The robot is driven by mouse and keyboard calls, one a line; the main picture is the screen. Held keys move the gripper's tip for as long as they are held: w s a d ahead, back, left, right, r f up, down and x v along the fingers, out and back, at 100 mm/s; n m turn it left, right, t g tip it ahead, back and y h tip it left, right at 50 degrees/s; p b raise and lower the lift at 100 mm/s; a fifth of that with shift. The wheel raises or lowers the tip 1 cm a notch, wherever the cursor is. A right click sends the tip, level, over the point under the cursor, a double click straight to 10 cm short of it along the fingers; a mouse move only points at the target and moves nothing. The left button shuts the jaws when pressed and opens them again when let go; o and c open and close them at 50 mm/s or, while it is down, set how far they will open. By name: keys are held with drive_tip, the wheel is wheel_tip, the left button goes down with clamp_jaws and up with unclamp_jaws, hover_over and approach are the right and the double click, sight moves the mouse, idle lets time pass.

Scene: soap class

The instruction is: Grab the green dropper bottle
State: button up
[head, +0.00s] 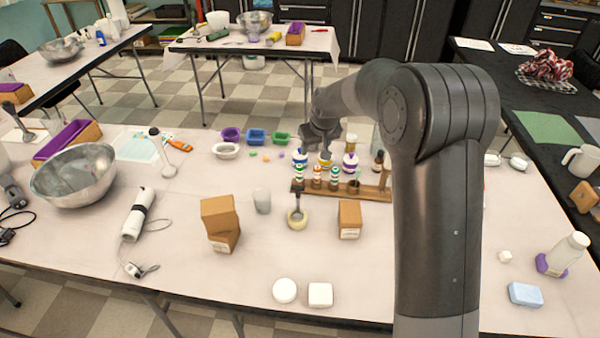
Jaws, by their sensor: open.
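A wooden rack (374,193) on the near table holds several small banded bottles in a row. The leftmost small bottle (298,173) shows green bands and looks like the green dropper bottle. Beside it stand a small orange-red banded bottle (316,178) and another banded bottle (334,178) with some green on it. My gripper (323,150) is above and just behind the rack, pointing down. It is open, and I see nothing held in it. It is small in view, and its fingertips are partly lost against the bottles behind.
White bottles (350,163) with coloured labels and an amber bottle (378,161) stand close behind the rack.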

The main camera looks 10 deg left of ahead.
hover_over(300, 166)
drive_tip(key=s+d, duration=0.2)
wheel_tip(300, 166, down, 6)
drive_tip(key=x, duration=0.4)
drive_tip(key=shift+w+a+f, duration=0.2)
drive_tip(key=shift+w+f, duration=0.05)
drive_tip(key=shift+f, duration=0.05)
drive_tip(key=shift+s+a+x, duration=0.1)
drive_tip(key=shift+s+x, duration=0.05)
drive_tip(key=shift+x, duration=0.75)
drive_tip(key=shift+s+a+x, duration=0.1)
drive_tip(key=shift+s+x, duration=0.05)
drive_tip(key=shift+x, duration=0.7)
drive_tip(key=shift+s+a+x, duration=0.1)
drive_tip(key=shift+s+x, duration=0.05)
drive_tip(key=shift+x, duration=0.75)
drive_tip(key=shift+f, duration=0.15)
drive_tip(key=shift+c, duration=0.2)
drive_tip(key=c, duration=1)
